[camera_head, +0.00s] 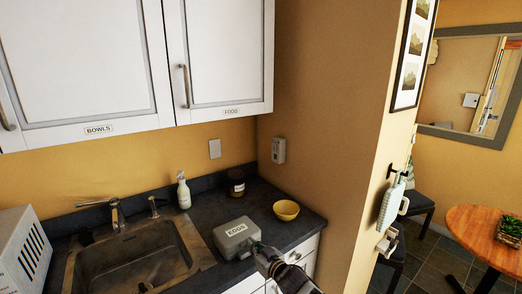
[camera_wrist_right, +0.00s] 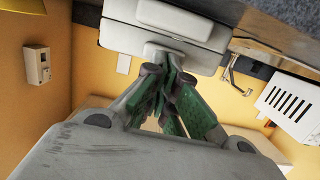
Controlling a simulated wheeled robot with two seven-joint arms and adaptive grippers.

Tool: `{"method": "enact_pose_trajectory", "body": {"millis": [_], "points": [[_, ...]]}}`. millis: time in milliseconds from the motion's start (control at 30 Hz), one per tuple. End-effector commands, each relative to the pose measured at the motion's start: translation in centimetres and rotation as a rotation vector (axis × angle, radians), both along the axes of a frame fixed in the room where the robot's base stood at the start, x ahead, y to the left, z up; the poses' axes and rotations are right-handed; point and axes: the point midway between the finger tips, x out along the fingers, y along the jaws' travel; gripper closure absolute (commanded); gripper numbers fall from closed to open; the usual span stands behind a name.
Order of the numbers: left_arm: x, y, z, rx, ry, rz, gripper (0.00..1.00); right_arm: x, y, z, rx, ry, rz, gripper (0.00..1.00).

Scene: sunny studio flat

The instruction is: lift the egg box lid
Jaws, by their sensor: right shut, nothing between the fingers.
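The grey egg box (camera_head: 236,246) stands on the dark counter right of the sink, with a white label reading EGGS on its lid. The lid (camera_head: 232,229) looks closed. In the right wrist view the egg box (camera_wrist_right: 125,38) is at the top, with a light tab at the middle of its near side. My right gripper (camera_head: 259,249) is at the box's front right side. In the wrist view its green-padded fingers (camera_wrist_right: 170,78) are together and empty, close to the tab; I cannot tell whether they touch it. My left gripper is not in view.
A yellow bowl (camera_head: 286,210) and a dark jar (camera_head: 237,183) stand behind the box. A soap bottle (camera_head: 184,193) and the sink (camera_head: 130,262) with its tap (camera_head: 115,214) lie left. Wall cupboards (camera_head: 222,60) hang above. The wall (camera_head: 325,140) bounds the counter at right.

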Motion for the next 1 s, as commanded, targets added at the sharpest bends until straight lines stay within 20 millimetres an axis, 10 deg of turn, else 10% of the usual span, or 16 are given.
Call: {"method": "enact_pose_trajectory", "body": {"millis": [1000], "points": [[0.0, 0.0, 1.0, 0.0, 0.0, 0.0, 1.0, 0.2, 0.2, 1.3, 0.001, -0.001, 0.0, 1.0]]}}
